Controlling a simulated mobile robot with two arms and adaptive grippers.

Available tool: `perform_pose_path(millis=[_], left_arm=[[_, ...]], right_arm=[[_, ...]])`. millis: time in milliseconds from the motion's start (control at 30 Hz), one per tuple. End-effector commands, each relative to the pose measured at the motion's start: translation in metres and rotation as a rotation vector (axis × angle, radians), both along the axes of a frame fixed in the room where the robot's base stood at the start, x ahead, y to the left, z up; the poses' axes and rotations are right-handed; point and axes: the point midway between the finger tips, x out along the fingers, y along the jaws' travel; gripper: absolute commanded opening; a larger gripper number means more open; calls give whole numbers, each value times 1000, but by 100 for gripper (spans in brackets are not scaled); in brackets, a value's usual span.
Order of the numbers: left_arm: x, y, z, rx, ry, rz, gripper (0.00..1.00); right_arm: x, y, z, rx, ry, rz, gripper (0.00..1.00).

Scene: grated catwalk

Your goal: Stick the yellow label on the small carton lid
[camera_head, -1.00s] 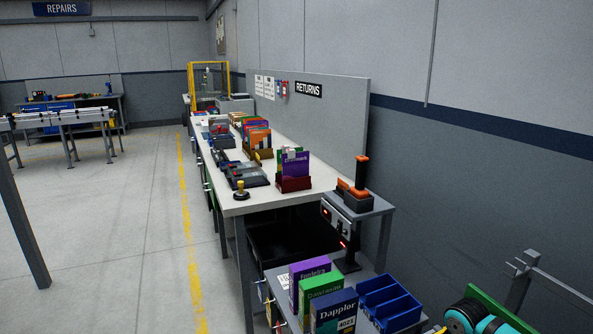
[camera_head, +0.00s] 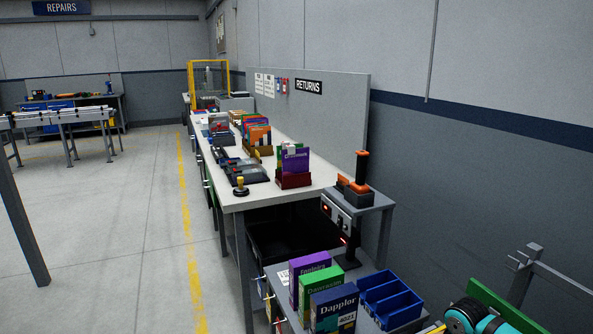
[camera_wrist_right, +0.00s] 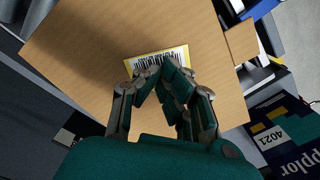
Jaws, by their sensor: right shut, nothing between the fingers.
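The brown carton lid (camera_wrist_right: 85,45) fills much of the right wrist view, tilted in the picture. The yellow-edged label (camera_wrist_right: 157,58) with a black barcode lies on it, seemingly flat, near the middle. My right gripper (camera_wrist_right: 162,70) is shut and empty, with its fingertips over the label's lower edge. They hide part of that edge, and I cannot tell whether they touch it. The carton and label do not show in the head view. My left gripper is in neither view.
A dark blue Dappler box (camera_head: 333,309) stands by green and purple boxes (camera_head: 309,268) on the near low surface. Blue bins (camera_head: 392,303) sit to their right. A long white bench (camera_head: 232,203) holds several items farther back.

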Motion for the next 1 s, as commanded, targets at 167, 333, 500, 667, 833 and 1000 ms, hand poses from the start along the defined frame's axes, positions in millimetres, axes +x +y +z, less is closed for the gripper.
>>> perform_pose_path(millis=[167, 333, 500, 667, 833, 1000], left_arm=[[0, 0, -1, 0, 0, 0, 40], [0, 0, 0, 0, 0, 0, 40], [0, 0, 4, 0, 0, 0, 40], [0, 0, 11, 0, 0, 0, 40], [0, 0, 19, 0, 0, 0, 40], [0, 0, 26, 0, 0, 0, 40]], right_arm=[[-1, 0, -2, 0, 3, 0, 0], [-1, 0, -2, -1, 3, 0, 0], [-1, 0, 5, -2, 3, 1, 0], [-1, 0, 19, -2, 1, 1, 0], [-1, 0, 32, -1, 2, 2, 0], [0, 0, 46, -1, 1, 1, 0]])
